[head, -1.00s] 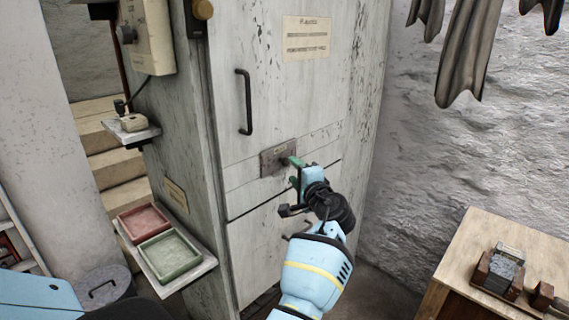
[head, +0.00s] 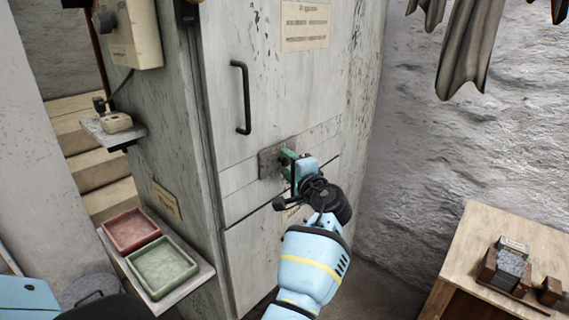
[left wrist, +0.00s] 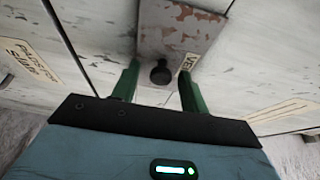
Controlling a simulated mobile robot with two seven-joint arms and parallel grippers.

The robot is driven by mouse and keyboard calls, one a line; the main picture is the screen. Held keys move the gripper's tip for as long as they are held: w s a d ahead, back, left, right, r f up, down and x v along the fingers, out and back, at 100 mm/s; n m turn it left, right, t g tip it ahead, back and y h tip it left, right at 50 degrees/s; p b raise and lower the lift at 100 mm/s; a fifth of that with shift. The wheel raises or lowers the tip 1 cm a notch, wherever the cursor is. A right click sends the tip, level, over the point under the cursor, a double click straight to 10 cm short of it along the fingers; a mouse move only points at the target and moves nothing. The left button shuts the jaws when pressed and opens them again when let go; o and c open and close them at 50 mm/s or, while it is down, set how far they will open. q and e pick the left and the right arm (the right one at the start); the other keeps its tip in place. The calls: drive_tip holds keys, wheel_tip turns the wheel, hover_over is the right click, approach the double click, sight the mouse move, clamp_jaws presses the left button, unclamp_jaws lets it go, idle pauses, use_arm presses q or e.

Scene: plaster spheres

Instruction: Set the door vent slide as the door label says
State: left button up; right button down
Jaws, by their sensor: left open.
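The pale, flaking door (head: 285,100) has a black bar handle (head: 241,97) and a paper label (head: 305,27) near its top; the label's print is too small to read. Below the handle is a worn metal vent plate (head: 267,164), also in the left wrist view (left wrist: 180,28). A round black knob (left wrist: 161,73) stands out from it, with a partly hidden "VE…" tag (left wrist: 187,64) beside it. My left gripper (head: 287,164) is open at the plate. In the left wrist view its green fingers (left wrist: 159,82) stand either side of the knob, with visible gaps.
A red tray (head: 132,231) and a green tray (head: 162,267) sit on a side shelf at left. A wooden table (head: 520,240) with small blocks stands at right. Grey cloths (head: 468,45) hang above, by the rough wall.

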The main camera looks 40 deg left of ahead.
use_arm(q)
drive_tip(key=shift+d, duration=0.1)
drive_tip(key=shift+c, duration=0.3)
clamp_jaws()
drive_tip(key=shift+r, duration=0.1)
